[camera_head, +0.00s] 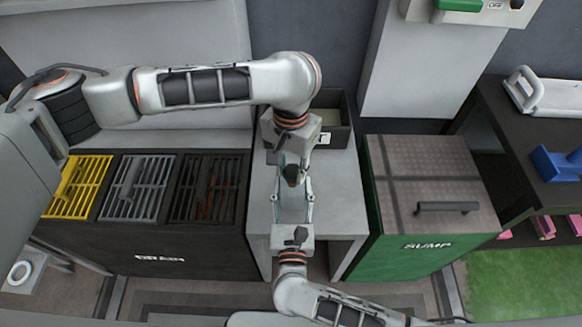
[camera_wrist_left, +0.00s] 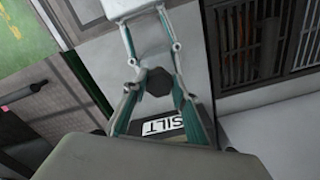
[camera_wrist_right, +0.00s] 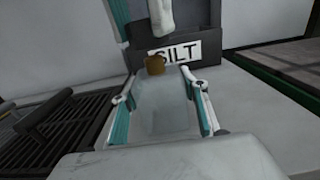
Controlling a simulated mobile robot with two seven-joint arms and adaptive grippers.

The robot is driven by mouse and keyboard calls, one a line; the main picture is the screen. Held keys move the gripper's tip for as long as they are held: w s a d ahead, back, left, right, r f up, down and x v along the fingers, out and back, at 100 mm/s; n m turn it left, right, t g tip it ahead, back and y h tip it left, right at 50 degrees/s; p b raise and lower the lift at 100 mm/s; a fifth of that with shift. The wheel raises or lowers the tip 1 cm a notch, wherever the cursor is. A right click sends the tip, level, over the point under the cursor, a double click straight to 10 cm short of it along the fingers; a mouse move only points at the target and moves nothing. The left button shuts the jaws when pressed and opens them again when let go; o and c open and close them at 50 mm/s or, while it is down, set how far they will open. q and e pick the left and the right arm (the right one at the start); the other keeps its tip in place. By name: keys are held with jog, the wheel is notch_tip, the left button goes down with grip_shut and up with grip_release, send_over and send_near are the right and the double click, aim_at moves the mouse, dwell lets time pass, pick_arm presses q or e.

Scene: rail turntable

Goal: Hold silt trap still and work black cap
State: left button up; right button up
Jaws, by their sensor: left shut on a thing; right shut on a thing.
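The silt trap has a pale grey, see-through body (camera_wrist_right: 165,105) between the fingers of my right gripper (camera_wrist_right: 165,95), which is shut on it. In the head view the trap (camera_head: 293,207) is above the grey table. The black cap (camera_wrist_left: 157,82) is a dark, many-sided piece between the fingers of my left gripper (camera_wrist_left: 155,75), which is shut on it. In the head view the left gripper (camera_head: 292,172) comes from the far side, facing the right one. A small brownish piece shows at the trap's far end in the right wrist view; its link to the cap is unclear.
A dark open box (camera_head: 340,137) labelled SILT stands at the table's back. The drain bench (camera_head: 120,248) with yellow, grey and rusty grates is left. The green sump cabinet (camera_head: 385,247) with a handled lid is right. Bare table (camera_head: 340,195) lies right of the grippers.

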pick_arm(q)
jog(key=shift+f, duration=1.45)
dwell(0.7)
jog(key=shift+c, duration=0.6)
jog(key=m, duration=0.5)
jog(key=shift+w+a+m, duration=0.1)
jog(key=shift+m, duration=0.3)
jog(key=m, duration=0.6)
jog(key=shift+w, duration=0.2)
